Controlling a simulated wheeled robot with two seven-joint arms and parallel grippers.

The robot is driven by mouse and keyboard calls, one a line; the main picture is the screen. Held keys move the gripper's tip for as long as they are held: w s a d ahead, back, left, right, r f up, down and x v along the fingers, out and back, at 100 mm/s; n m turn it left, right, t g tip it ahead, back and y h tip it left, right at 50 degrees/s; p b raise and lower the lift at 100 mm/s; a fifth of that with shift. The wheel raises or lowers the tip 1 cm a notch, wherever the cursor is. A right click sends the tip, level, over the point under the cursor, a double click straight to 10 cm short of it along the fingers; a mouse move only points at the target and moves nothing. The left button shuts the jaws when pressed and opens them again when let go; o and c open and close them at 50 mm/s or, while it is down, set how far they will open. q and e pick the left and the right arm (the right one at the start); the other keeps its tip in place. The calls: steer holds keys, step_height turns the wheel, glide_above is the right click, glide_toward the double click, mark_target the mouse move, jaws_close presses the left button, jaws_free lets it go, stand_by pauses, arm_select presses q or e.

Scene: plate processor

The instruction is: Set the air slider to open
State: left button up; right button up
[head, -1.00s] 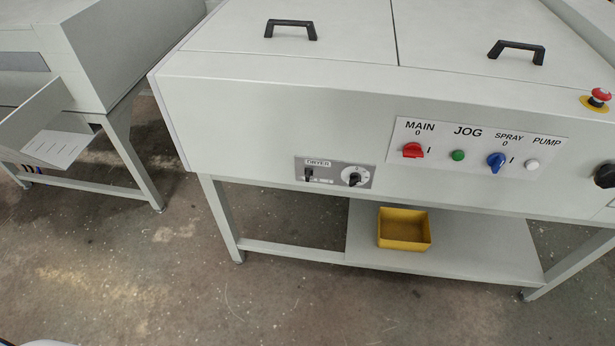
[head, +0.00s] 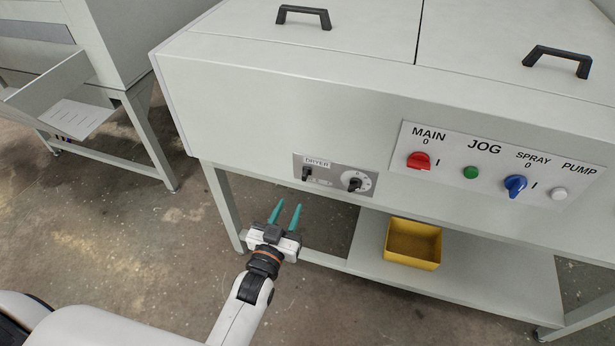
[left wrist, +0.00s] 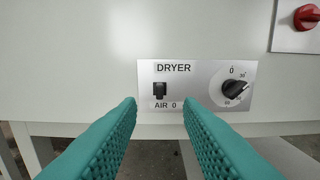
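The air slider (left wrist: 159,90) is a small black knob at the left of the grey dryer panel, above the printed words "AIR 0". It also shows in the head view (head: 307,173) on the front of the white machine. My left gripper (head: 287,212) has two teal fingers, apart and empty, in front of and below the panel. In the left wrist view the fingertips (left wrist: 160,102) frame the "AIR 0" label, with the slider between and just above them. The fingers look clear of the panel. My right gripper is in neither view.
A round black dryer dial (left wrist: 235,90) sits right of the slider. Further right is a panel with a red main switch (head: 419,161), green jog button (head: 470,172) and blue spray switch (head: 515,185). A yellow bin (head: 413,243) stands on the lower shelf.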

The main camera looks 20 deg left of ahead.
mark_target(303, 176)
arm_select(q)
steer(key=w, duration=1.1)
steer(key=shift+w+d+f, duration=0.1)
steer(key=shift+w+d, duration=0.05)
jaws_close()
